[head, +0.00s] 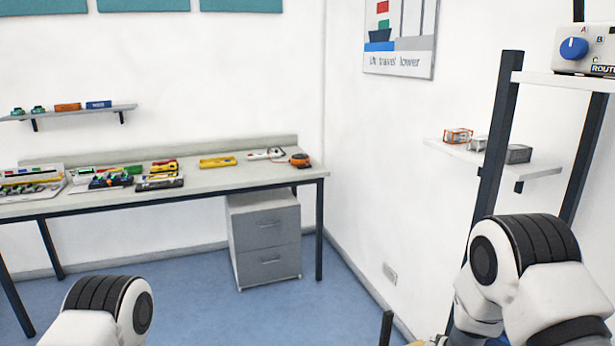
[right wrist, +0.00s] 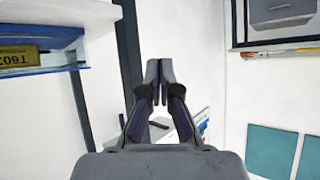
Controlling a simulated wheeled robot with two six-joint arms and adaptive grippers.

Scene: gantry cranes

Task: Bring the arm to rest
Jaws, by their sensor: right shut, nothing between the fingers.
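My right gripper (right wrist: 158,80) shows in the right wrist view with its two dark fingers together and nothing between them. White wall lies behind its tips, and it touches nothing that I can see. In the head view my right arm (head: 535,275) is bent at the lower right, in front of a dark frame; its gripper is out of that picture. Part of my left arm (head: 105,312) shows at the lower left; its gripper is in neither view.
A dark-legged frame (head: 497,140) stands close by my right arm, with a control box with a blue knob (head: 574,48) on top. A wall shelf (head: 500,160) holds small boxes. A workbench (head: 230,177) with tools and a drawer unit (head: 265,240) stands at the back.

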